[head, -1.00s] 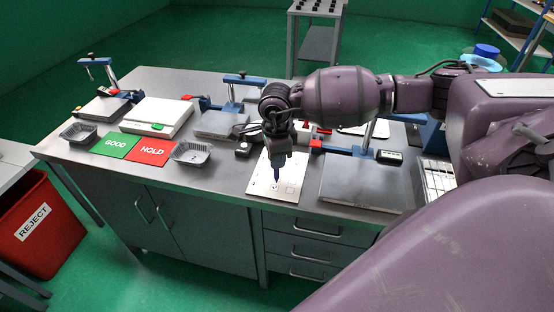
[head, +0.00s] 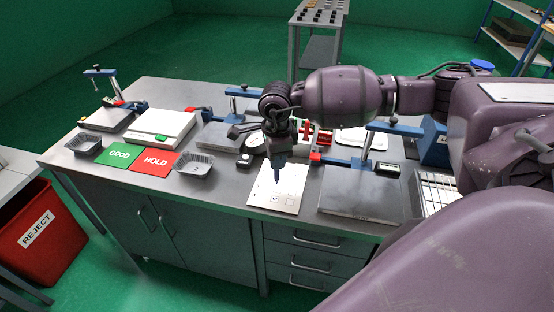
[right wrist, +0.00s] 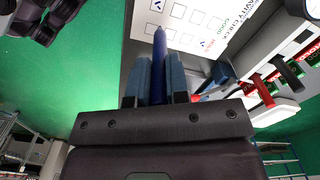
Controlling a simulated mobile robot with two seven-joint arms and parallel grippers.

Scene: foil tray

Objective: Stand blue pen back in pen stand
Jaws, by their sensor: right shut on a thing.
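My right gripper (head: 277,164) is shut on the blue pen (head: 276,178), which points down over the white printed sheet (head: 262,197) near the bench's front edge. The pen tip appears to be a little above the sheet. In the right wrist view the blue pen (right wrist: 158,45) sticks out between the two blue fingers of the right gripper (right wrist: 159,70). The sheet (right wrist: 190,18) lies beyond it, with several boxes, some holding small marks. I cannot make out the pen stand. My left gripper is not in view.
A grey plate (head: 352,203) lies right of the sheet, with a blue clamp stand (head: 365,160) behind it. Left are a foil tray (head: 193,166), the red HOLD card (head: 154,163), the green GOOD card (head: 119,155) and another foil tray (head: 83,144). A red REJECT bin (head: 62,245) stands on the floor.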

